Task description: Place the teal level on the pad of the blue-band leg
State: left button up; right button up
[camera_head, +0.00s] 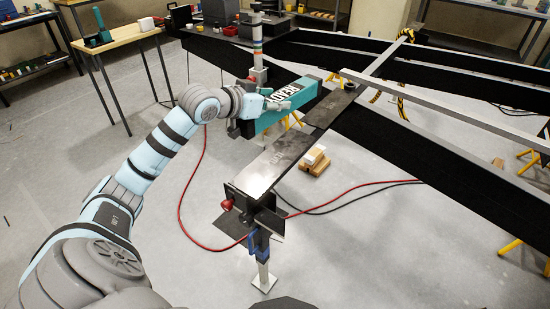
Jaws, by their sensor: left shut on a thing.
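My left gripper (268,103) is shut on the teal level (290,107), a long teal bar with white and black lettering. It holds the level beside the near end of the chassis frame, clear of the floor. The blue-band leg (261,246) stands upright below the near corner of the frame, with a blue band near its top. A square pale plate (264,283) is at its foot on the floor. The level is above and behind this leg, apart from it. My right gripper is not in view.
A grey steel beam (283,160) with a red knob (227,205) lies over the blue-band leg. Another leg with coloured bands (257,50) stands behind my gripper. Wooden blocks (314,162), a red hose (181,205) and a black cable lie on the floor. A workbench (125,37) is at upper left.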

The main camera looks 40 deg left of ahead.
pick_arm(q)
jog(key=shift+w+a+f+n+y, duration=0.1)
jog(key=shift+w+a+n+y, duration=0.2)
jog(key=shift+a, duration=0.25)
jog(key=shift+w+a+f+n+y, duration=0.1)
jog(key=shift+w+a+n+y, duration=0.1)
jog(key=shift+a+y, duration=0.25)
notch_tip(320, 180, down, 19)
jog(key=b, duration=0.6)
jog(key=shift+a, duration=0.1)
jog(key=shift+r, duration=0.15)
jog(key=o, duration=1.4)
